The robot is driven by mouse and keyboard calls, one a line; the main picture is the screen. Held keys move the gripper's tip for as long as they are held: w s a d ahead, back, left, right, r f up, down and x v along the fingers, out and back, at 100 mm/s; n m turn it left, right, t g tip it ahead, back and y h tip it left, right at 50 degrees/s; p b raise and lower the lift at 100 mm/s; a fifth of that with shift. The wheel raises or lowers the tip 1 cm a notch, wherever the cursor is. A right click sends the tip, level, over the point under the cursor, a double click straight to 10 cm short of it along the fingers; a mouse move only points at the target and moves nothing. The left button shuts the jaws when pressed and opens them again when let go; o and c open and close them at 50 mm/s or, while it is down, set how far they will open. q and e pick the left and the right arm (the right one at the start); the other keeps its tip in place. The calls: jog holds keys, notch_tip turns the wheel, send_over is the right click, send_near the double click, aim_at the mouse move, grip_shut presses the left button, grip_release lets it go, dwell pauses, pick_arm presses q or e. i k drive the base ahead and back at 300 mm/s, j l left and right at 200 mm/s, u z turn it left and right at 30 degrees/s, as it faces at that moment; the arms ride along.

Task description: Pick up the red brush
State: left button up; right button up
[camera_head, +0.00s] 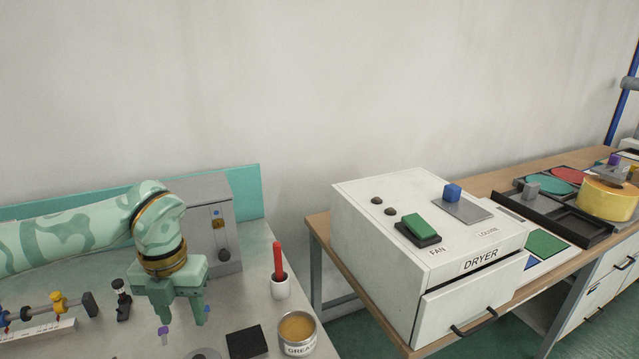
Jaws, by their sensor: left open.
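The red brush (278,258) stands upright with its red handle up in a small white cup (280,288) on the left table. My left gripper (182,326) hangs fingers down over the table, to the left of the cup and apart from it. It is open, and I see nothing held in it. The brush's lower end is hidden in the cup. My right gripper is not in view.
A grease tin (297,333) and a black square block (246,342) lie in front of the cup. A grey box (212,225) stands behind my gripper. A gap separates this table from the dryer (430,250) on a wooden bench at right.

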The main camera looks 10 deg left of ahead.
aim_at(277, 246)
jog(key=k, duration=1)
